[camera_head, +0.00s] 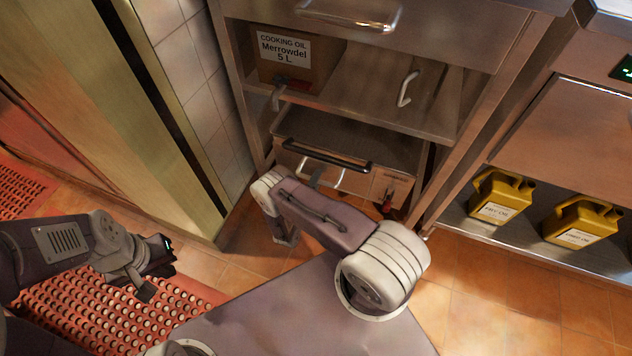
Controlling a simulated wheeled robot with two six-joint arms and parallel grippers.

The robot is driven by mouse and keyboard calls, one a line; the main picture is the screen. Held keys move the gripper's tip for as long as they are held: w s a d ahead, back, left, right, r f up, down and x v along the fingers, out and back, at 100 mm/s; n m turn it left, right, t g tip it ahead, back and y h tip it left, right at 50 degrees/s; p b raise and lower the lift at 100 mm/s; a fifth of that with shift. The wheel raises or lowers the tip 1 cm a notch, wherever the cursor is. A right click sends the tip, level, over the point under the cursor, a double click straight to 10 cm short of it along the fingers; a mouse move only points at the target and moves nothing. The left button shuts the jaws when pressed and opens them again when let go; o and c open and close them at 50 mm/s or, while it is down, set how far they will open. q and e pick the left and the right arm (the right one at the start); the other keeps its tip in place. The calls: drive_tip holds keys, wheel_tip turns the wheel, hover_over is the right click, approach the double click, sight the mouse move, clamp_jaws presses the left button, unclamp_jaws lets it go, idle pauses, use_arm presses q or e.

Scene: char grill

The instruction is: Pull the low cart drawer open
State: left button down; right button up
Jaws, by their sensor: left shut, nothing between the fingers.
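The low cart drawer (392,186) is at the bottom of the steel cart, below the open shelf. A dark bar (325,155) runs along its upper front, with a pale metal handle (320,183) below it. A dark space shows behind the bar; I cannot tell how far the drawer is out. My right arm reaches in front of the drawer's lower left, its wrist bent down toward the floor. My right gripper is hidden behind my own arm. My left gripper (158,268) is shut and empty above the red mat, left of the cart and well apart from the drawer.
A cooking oil box (292,62) stands on the cart shelf (370,96), under a closed upper drawer (440,35). Yellow fry oil jugs (497,196) sit on a low shelf at right. A tiled wall (190,85) closes the left. Tile floor (510,300) is clear at right.

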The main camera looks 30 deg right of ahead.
drive_tip(key=shift+c, duration=0.4)
clamp_jaws()
idle(0.9)
